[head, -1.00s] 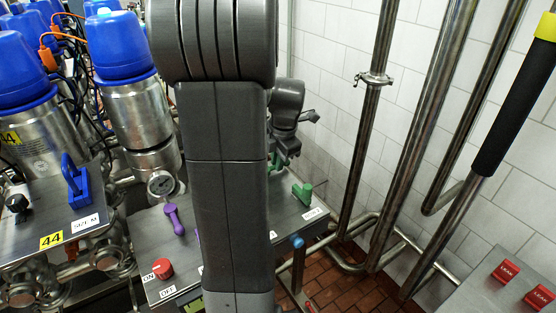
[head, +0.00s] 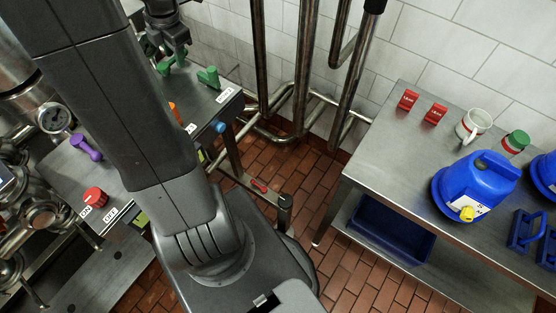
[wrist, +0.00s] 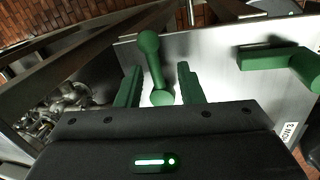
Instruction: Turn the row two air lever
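A green lever (wrist: 151,58) with a round knob stands between my gripper's fingers (wrist: 158,84) in the wrist view. The two fingers are apart, one on each side of its lower part, with gaps visible. A second green lever (wrist: 275,58) lies to the right on the same steel panel (wrist: 215,70). In the head view, my gripper (head: 165,48) is at the panel's back end, over the left green lever (head: 166,65). The other green lever (head: 208,77) is just right of it. I cannot tell from the labels which lever is row two air.
The panel also carries a purple lever (head: 87,147), a red knob (head: 94,197), a blue knob (head: 219,127) and a partly hidden orange part (head: 173,110). Upright pipes (head: 300,70) stand behind. A steel table (head: 390,155) with blue containers is at right. Tiled floor (head: 290,175) lies between.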

